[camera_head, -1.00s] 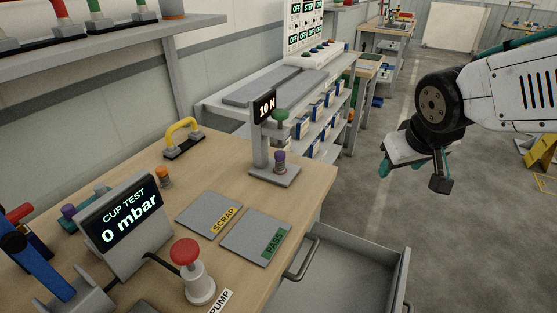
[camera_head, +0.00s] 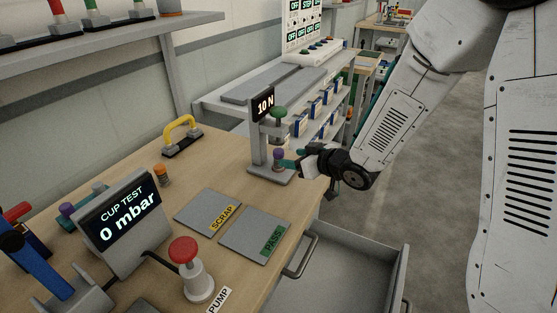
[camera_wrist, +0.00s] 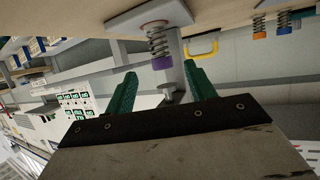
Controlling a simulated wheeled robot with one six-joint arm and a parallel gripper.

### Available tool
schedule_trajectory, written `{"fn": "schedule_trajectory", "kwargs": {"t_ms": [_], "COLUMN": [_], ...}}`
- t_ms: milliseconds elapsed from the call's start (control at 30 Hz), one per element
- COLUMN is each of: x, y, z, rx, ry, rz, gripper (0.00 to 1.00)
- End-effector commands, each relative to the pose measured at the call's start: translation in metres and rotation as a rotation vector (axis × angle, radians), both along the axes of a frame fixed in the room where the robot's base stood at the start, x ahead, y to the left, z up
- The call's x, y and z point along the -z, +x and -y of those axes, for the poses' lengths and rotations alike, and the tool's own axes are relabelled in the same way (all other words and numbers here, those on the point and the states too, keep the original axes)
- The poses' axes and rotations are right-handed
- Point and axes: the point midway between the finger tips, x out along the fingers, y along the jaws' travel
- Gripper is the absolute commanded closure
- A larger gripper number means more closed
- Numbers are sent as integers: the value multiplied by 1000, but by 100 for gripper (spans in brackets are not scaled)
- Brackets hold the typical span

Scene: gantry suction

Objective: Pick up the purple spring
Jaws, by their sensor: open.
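A purple-topped spring (camera_head: 279,154) stands upright on the base of the grey test stand (camera_head: 257,150) with the "10 N" display, below a green knob. In the wrist view, which is upside down, its coil and purple end (camera_wrist: 162,62) show between and just beyond the fingertips. My gripper (camera_head: 290,160) is open, with its green fingers apart on either side of the spring's line. It comes from the right at the stand; I cannot tell whether the fingers touch the spring.
An orange-topped spring (camera_head: 163,174) and a yellow handle (camera_head: 181,136) are on the table left of the stand. The SCRAP plate (camera_head: 205,210) and PASS plate (camera_head: 250,232) lie in front. A red pump button (camera_head: 184,250) stands nearer. An open drawer (camera_head: 345,275) juts out below right.

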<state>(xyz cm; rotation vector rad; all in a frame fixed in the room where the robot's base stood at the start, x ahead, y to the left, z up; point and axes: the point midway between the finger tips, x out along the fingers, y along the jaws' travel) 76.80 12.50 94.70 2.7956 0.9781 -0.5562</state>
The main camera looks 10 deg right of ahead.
Motion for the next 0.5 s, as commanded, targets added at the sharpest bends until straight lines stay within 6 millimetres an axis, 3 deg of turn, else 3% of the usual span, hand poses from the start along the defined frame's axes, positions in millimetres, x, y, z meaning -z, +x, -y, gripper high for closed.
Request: {"fn": "schedule_trajectory", "kwargs": {"t_ms": [300,500], "x": [19,20], "y": [30,35], "z": [-26,-30], "rx": [0,2], "ry": [-1,0], "rz": [-1,1], "gripper": [45,45]}}
